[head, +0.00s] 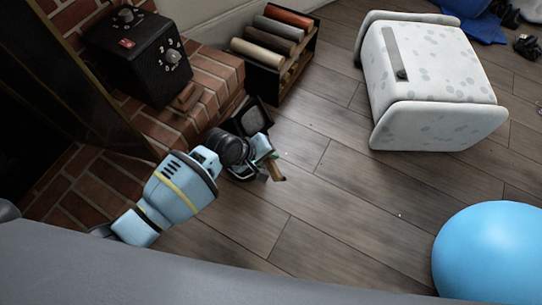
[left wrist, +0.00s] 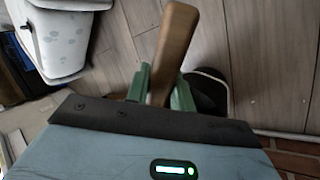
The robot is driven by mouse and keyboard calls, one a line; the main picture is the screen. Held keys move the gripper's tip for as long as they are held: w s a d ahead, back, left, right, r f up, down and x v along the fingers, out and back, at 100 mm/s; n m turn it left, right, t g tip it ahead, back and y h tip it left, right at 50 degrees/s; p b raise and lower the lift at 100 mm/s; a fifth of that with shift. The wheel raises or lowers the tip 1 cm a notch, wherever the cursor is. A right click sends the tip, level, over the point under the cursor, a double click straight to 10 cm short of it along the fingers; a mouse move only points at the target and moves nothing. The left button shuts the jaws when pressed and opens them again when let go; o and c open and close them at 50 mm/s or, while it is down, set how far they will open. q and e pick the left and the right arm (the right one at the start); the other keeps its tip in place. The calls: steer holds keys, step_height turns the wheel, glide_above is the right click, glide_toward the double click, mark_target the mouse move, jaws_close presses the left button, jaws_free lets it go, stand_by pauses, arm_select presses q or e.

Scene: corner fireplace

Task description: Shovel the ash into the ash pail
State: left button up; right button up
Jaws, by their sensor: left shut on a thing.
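My left gripper (head: 268,168) is low over the floor beside the brick hearth. It is shut on a brown wooden handle (head: 279,174), which looks like a shovel's handle. In the left wrist view the handle (left wrist: 176,45) stands between the green fingers (left wrist: 160,88). A dark pan-like thing (head: 252,117) shows just beyond the gripper, by the hearth edge; I cannot tell whether it joins the handle. A dark rounded thing (left wrist: 208,92) shows behind the fingers in the left wrist view. I cannot make out ash or an ash pail. My right gripper is not in view.
A black box with dials (head: 135,50) stands on the brick hearth (head: 215,85). A rack (head: 290,78) of coloured rolls is behind. A white spotted box-like seat (head: 440,65) stands on the right, a blue ball (head: 490,255) at lower right. The middle wooden floor (head: 345,190) is clear.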

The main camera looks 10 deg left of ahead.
arm_select(q)
steer(key=shift+s+a+f+t+h, duration=0.3)
steer(key=shift+a+t+h, duration=0.1)
steer(key=shift+h, duration=0.1)
steer(key=shift+s+a+t+h+b, duration=0.2)
steer(key=shift+t+h+b, duration=0.3)
steer(key=shift+b, duration=0.45)
steer(key=shift+s+a+f+t+h+b, duration=0.15)
steer(key=shift+s+a+t+h+b, duration=0.5)
steer(key=shift+h+b, duration=0.8)
steer(key=shift+s+a+f+t+h+b, duration=0.1)
steer(key=shift+s+a+t+h+b, duration=0.1)
steer(key=shift+a+t+h+b, duration=0.85)
steer(key=shift+s+a+f+t+h+b, duration=0.15)
steer(key=shift+s+a+t+h+b, duration=0.25)
steer(key=shift+t+h+b, duration=1)
arm_select(e)
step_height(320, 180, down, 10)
steer(key=b, duration=0.1)
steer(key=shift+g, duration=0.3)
arm_select(q)
steer(key=shift+g, duration=0.4)
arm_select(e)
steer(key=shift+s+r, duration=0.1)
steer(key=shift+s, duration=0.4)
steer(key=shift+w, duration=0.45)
